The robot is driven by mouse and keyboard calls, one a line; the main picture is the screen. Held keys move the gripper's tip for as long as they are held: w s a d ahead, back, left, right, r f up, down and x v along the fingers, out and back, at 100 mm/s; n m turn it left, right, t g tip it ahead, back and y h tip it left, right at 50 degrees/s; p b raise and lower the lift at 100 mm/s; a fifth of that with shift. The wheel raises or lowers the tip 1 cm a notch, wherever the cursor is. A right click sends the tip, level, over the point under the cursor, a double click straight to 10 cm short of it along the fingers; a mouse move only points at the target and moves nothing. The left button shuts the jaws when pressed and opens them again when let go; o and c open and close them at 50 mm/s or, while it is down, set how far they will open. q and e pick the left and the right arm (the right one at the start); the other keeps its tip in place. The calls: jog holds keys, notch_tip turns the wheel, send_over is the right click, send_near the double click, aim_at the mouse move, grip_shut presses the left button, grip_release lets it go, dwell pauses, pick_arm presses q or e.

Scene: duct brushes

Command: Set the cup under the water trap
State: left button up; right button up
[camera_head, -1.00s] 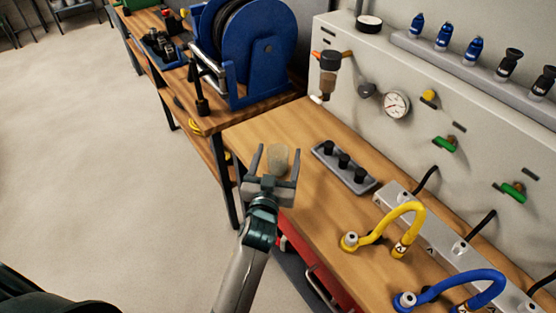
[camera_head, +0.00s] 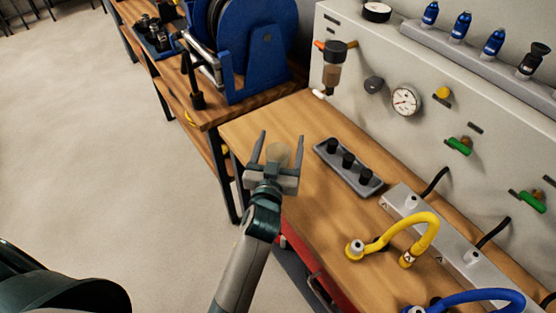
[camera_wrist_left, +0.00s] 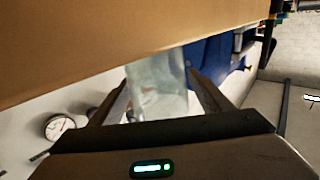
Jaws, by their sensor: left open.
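A pale, translucent cup (camera_head: 278,154) stands near the left front edge of the wooden bench (camera_head: 262,125). My left gripper (camera_head: 281,137) is open, with one finger on each side of the cup. In the left wrist view, the cup (camera_wrist_left: 157,82) shows between the spread fingers (camera_wrist_left: 160,84); I cannot tell whether either touches it. The gripper body hides the cup's lower part. The water trap (camera_head: 332,76), a brownish clear bowl under a dark cap, is fixed to the grey panel behind the bench. My right gripper is not in view.
A grey tray with black pieces (camera_head: 348,167) lies right of the cup. A yellow hose (camera_head: 420,226) and a blue hose (camera_head: 480,298) stand farther right. A blue reel (camera_head: 250,55) stands on the adjoining bench. Bare wood lies between cup and trap.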

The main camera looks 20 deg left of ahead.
pick_arm(q)
jog(key=c, duration=1.1)
jog(key=shift+c, duration=0.5)
jog(key=shift+r, duration=0.15)
notch_tip(320, 180, up, 10)
jog(key=shift+f, duration=0.2)
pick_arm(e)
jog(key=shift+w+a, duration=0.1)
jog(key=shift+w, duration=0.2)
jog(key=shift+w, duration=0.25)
